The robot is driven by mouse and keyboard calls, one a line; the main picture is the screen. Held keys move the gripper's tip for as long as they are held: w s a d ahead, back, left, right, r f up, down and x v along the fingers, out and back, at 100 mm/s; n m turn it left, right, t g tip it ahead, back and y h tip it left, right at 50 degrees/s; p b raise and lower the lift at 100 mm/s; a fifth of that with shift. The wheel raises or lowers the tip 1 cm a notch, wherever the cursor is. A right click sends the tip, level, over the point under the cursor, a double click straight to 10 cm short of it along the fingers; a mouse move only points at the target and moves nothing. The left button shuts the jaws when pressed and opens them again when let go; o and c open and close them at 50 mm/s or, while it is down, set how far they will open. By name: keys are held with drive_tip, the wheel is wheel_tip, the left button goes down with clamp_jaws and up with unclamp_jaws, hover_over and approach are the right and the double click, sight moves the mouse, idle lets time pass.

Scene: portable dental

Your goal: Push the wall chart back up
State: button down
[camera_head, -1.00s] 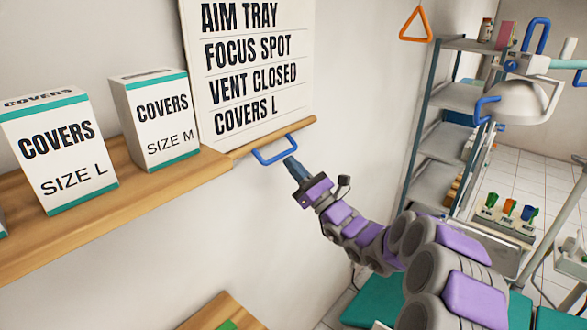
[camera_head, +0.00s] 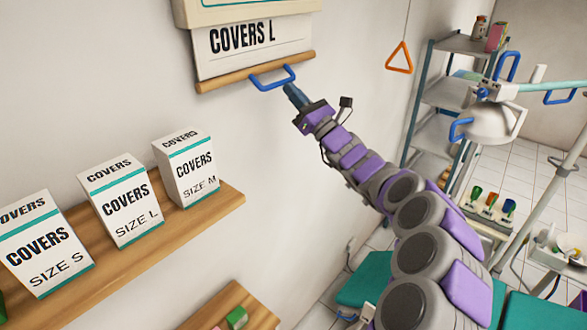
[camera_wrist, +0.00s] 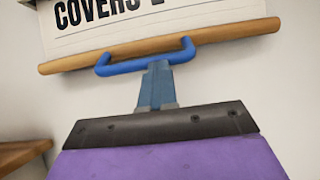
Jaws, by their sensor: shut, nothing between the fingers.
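The wall chart (camera_head: 290,37) hangs from its housing (camera_head: 240,10) at the top of the head view, with only the "COVERS L" line showing below it. A wooden bar (camera_head: 225,82) runs along its lower edge, and a blue handle (camera_head: 272,82) is fixed to the bar. My gripper (camera_head: 289,88) is shut and empty, with its tip at the underside of the blue handle. In the wrist view the fingers (camera_wrist: 157,70) meet the lower edge of the handle (camera_wrist: 112,70), below the bar (camera_wrist: 230,34); exact contact is hard to tell.
A wooden shelf (camera_head: 225,200) with white cover boxes (camera_head: 125,200) is on the wall at lower left. An orange triangle pull (camera_head: 400,57) hangs right of the chart. A metal rack (camera_head: 440,95) and dental lamp (camera_head: 495,122) stand at right.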

wheel_tip(320, 180, up, 10)
drive_tip(key=p, duration=0.4)
drive_tip(key=shift+f, duration=0.15)
